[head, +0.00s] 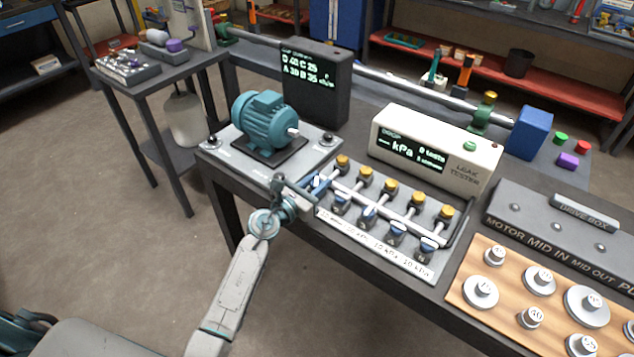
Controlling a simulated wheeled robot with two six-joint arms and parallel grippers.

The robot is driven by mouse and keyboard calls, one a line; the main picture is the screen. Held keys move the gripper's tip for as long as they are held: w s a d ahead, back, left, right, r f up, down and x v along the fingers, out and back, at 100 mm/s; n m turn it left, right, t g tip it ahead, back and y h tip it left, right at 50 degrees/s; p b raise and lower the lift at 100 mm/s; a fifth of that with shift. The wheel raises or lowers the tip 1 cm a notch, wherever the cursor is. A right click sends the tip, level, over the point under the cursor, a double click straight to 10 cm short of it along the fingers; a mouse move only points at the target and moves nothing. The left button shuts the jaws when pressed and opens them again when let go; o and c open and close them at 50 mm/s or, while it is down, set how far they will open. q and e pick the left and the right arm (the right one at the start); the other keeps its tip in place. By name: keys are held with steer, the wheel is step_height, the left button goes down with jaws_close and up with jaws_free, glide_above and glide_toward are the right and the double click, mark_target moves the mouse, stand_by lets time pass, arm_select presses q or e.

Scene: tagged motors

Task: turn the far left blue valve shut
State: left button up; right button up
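A manifold (385,207) on the bench carries a slanting row of several small valves with blue handles in front of yellow-capped fittings. The far left blue valve (319,181) is at the row's upper left end and is partly hidden by my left gripper. My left gripper (314,185) is at this valve, its fingers pointing right toward the handle. The fingers are too small and overlapped to tell whether they grip the handle or are open. The neighbouring blue valve (341,201) is just right of and below the fingertips. My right gripper is not in view.
A teal motor (266,124) on a grey plate stands just behind my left gripper. A dark display box (318,84) and a white leak tester (436,150) stand behind the row. A wooden board (507,285) with metal weights lies at the right.

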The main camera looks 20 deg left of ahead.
arm_select(q)
steer(key=n+y+p, duration=0.2)
steer(key=y+p, duration=0.1)
steer(key=n+t+y+p, duration=0.1)
steer(key=p, duration=0.1)
steer(key=shift+r+y, duration=0.3)
steer(key=shift+y, duration=0.1)
steer(key=shift+f+n+y+p, duration=0.3)
steer(key=shift+n+y, duration=0.4)
steer(key=shift+y, duration=0.2)
steer(key=o, duration=0.9)
steer(key=shift+o, duration=0.2)
